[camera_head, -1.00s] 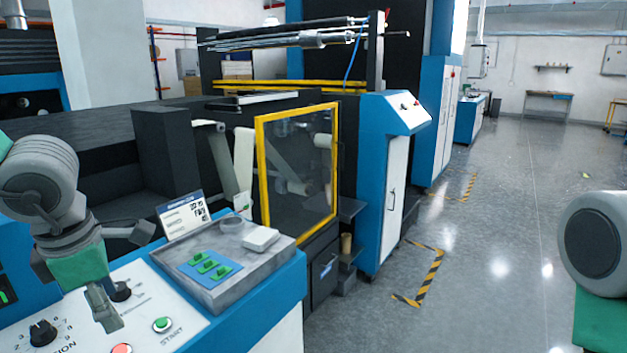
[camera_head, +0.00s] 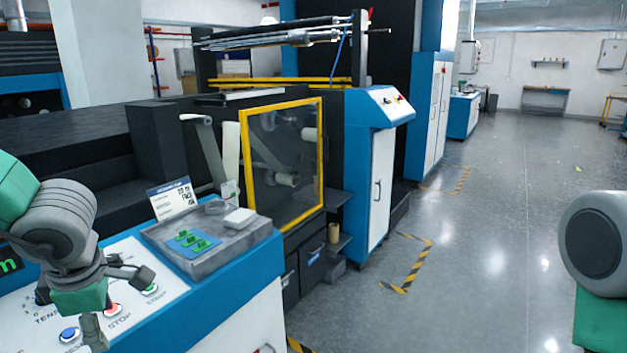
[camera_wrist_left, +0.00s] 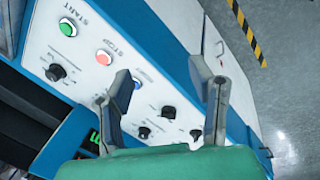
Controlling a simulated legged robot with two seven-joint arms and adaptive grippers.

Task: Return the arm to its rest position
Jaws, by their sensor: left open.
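My left arm (camera_head: 57,222) comes in from the left in the head view, over the white control panel (camera_head: 185,292). My left gripper (camera_head: 118,304) is open and empty above the panel. In the left wrist view its two fingers stand apart (camera_wrist_left: 160,78) with the panel behind them. The green start button (camera_wrist_left: 68,27), red stop button (camera_wrist_left: 103,57) and a blue button (camera_head: 69,334) show on the panel. Of my right arm (camera_head: 597,245), only a grey joint and green link show at the right edge. Its gripper is out of view.
A grey tray (camera_head: 160,236) with green pieces, a white block and a label card stands behind the buttons. The machine has a yellow-framed door (camera_head: 243,160) and a blue-and-white cabinet (camera_head: 380,185). The grey floor (camera_head: 480,260) at right is clear, with striped tape.

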